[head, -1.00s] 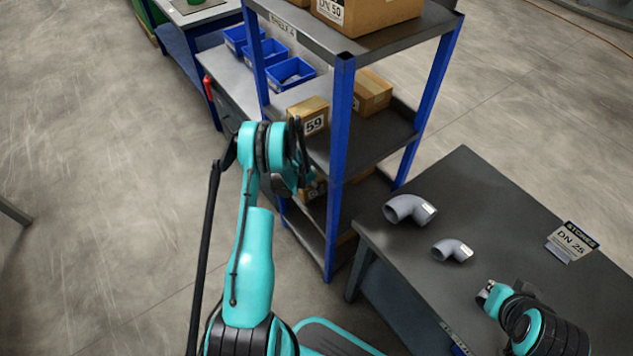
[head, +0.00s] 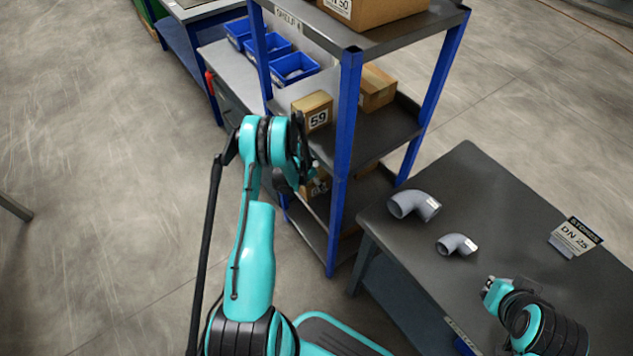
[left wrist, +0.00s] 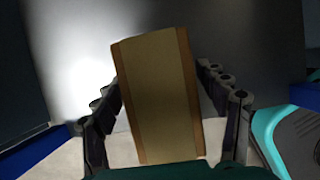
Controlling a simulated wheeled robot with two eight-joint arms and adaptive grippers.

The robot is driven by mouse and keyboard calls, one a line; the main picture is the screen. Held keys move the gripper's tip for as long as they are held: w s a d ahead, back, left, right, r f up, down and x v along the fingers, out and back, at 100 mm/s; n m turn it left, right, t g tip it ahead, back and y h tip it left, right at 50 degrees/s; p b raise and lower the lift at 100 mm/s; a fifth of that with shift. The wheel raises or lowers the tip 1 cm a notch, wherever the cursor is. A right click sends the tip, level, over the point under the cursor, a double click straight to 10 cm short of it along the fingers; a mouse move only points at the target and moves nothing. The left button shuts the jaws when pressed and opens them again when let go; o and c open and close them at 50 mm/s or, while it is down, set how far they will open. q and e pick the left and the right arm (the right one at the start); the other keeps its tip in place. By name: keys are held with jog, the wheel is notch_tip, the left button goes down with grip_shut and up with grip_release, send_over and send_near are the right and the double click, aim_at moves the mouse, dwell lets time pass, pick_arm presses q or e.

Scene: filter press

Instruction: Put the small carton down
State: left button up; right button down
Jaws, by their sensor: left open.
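The small carton (left wrist: 160,95) is a plain brown box between the two fingers of my left gripper (left wrist: 162,88) in the left wrist view. Narrow gaps seem to show beside it, and the jaws are open. In the head view my left gripper (head: 308,178) is at the near side of the shelf rack, below the middle shelf. A brown carton (head: 319,185) shows partly there, behind the gripper and a blue post. Whether its base rests fully on the shelf is hidden. My right gripper (head: 490,287) is over the dark table, its fingers too small to read.
The blue rack (head: 343,130) holds a carton marked 59 (head: 316,112), another carton (head: 377,88) and a large box (head: 375,8). Blue bins (head: 293,68) stand behind. Two grey pipe elbows (head: 413,204) and a DN 25 sign (head: 573,236) are on the table (head: 500,200).

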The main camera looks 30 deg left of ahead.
pick_arm(q)
jog(key=p+v, duration=0.3)
jog(key=v, duration=0.8)
jog(key=shift+s+r+p, duration=0.15)
jog(key=shift+p, duration=0.15)
jog(key=shift+s, duration=0.1)
